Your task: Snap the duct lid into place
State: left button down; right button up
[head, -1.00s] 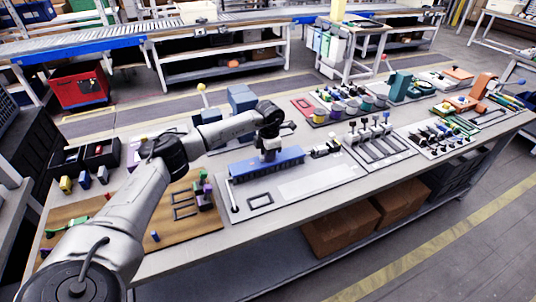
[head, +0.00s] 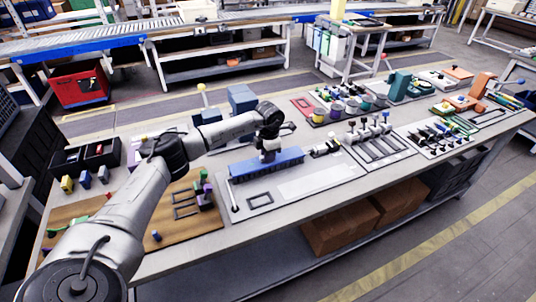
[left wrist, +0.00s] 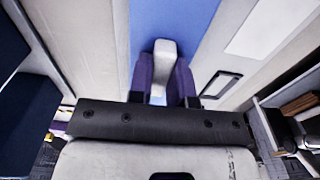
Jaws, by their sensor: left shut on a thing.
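The blue duct (head: 288,161) lies lengthwise on a pale grey board on the bench, with slots along its front side. Its flat blue top (left wrist: 170,22) runs away from me in the left wrist view. I cannot tell where lid and duct wall meet. Whether the block touches the top is hidden. My right gripper is not in view.
A dark rectangular frame (head: 260,200) lies on the board in front of the duct. A small white and black part (head: 326,148) sits off its right end. Blue blocks (head: 241,99) stand behind. A rack with several upright plungers (head: 372,135) is to the right.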

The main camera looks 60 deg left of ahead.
pick_arm(q)
jog(key=c, duration=1)
grip_release()
jog(key=r+p, duration=0.1)
jog(key=r, duration=0.6)
jog(key=r+p, duration=0.2)
jog(key=r, duration=0.4)
jog(key=shift+w+r+p, duration=0.2)
jog(key=shift+r+p, duration=0.1)
jog(key=shift+r, duration=0.1)
